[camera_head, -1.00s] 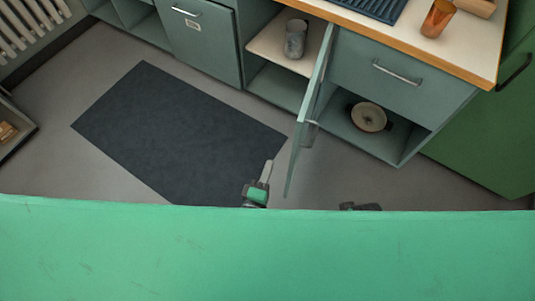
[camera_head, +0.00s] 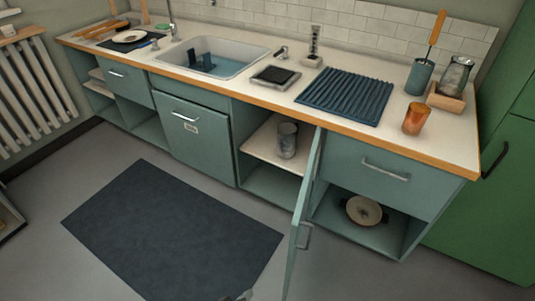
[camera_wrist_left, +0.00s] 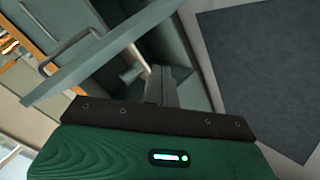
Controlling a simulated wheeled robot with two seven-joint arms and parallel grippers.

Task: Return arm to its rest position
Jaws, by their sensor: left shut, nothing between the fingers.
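My left gripper barely shows at the bottom edge of the head view (camera_head: 243,296), above the floor beside the dark mat. In the left wrist view my left gripper (camera_wrist_left: 163,84) shows with its fingers together and nothing held between them. It is clear of the mat, and an open cabinet door (camera_head: 303,225) stands to its right in the head view. The door with its handle also shows in the left wrist view (camera_wrist_left: 112,64). My right gripper is not in the frames.
The dark mat (camera_head: 170,235) lies on the grey floor. A pan (camera_head: 363,211) sits in the lower right compartment. The counter holds a sink (camera_head: 205,58), a ridged drying mat (camera_head: 344,95) and an orange cup (camera_head: 416,118).

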